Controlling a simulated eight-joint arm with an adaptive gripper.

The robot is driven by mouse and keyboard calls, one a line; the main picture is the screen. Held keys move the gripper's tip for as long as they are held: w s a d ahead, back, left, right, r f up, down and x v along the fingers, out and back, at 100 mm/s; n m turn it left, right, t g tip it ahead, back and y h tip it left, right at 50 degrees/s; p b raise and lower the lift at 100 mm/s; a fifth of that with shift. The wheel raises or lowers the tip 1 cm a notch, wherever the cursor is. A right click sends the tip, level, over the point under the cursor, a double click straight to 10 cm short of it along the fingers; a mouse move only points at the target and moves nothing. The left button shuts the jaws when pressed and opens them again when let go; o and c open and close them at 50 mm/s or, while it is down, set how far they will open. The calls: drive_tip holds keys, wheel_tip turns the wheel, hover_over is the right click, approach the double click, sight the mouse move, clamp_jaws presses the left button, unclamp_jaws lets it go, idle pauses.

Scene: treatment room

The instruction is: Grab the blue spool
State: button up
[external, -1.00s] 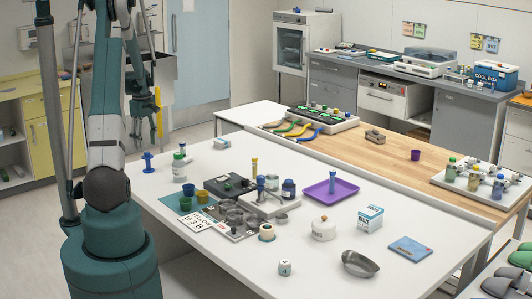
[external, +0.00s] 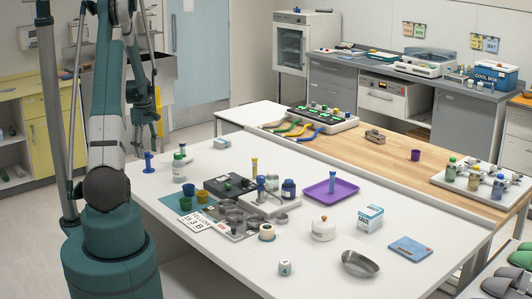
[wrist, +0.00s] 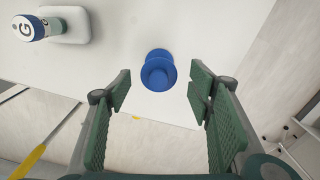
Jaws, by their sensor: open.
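The blue spool (external: 149,162) stands upright near the left edge of the white table (external: 300,255). In the wrist view the spool (wrist: 158,71) is seen from above, just beyond the fingertips and between their lines. My gripper (wrist: 158,92) is open, with green ridged fingers on either side and nothing between them. The spool is apart from both fingers. In the external view my gripper (external: 146,128) hangs above and close to the spool, partly behind my arm.
The table edge is close to the spool on the left.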

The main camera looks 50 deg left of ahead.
sight(148, 162)
drive_tip(key=shift+a+f, duration=0.1)
drive_tip(key=shift+f, duration=1.95)
drive_tip(key=c, duration=1)
